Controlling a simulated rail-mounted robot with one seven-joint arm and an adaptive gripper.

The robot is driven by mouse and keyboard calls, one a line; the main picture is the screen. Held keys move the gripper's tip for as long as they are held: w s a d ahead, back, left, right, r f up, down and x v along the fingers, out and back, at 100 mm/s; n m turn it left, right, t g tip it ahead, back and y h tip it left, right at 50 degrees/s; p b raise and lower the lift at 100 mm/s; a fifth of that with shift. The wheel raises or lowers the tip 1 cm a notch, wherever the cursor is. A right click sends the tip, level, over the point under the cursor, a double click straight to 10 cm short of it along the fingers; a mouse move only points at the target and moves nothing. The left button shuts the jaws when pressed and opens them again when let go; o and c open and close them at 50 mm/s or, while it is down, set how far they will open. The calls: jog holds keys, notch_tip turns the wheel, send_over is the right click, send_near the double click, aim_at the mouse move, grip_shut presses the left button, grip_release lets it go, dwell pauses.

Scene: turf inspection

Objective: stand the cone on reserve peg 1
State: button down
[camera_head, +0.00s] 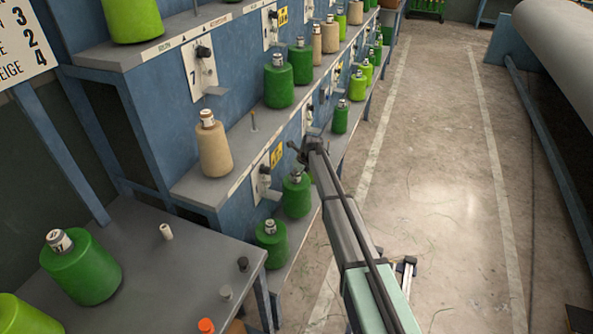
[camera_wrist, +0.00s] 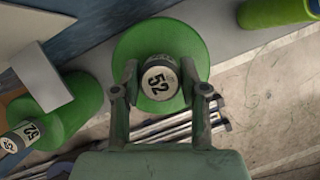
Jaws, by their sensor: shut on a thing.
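In the wrist view, a green cone (camera_wrist: 190,42) has a pale cap marked 52. The two fingers of my gripper (camera_wrist: 157,88) stand on either side of this cap and are shut on it. I cannot tell whether the cone's base touches the shelf. No reserve peg label is readable, so I cannot identify peg 1.
A second green cone (camera_wrist: 72,100) marked 52 is close left in the wrist view. A beige cone (camera_head: 214,150) and a green cone (camera_head: 278,86) stand on the middle shelf. The table (camera_head: 150,285) holds small tubes and cones.

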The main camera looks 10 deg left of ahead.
jog(key=shift+f, duration=1.3)
jog(key=c, duration=0.6)
grip_release()
jog(key=shift+f, duration=0.2)
jog(key=shift+r, duration=0.15)
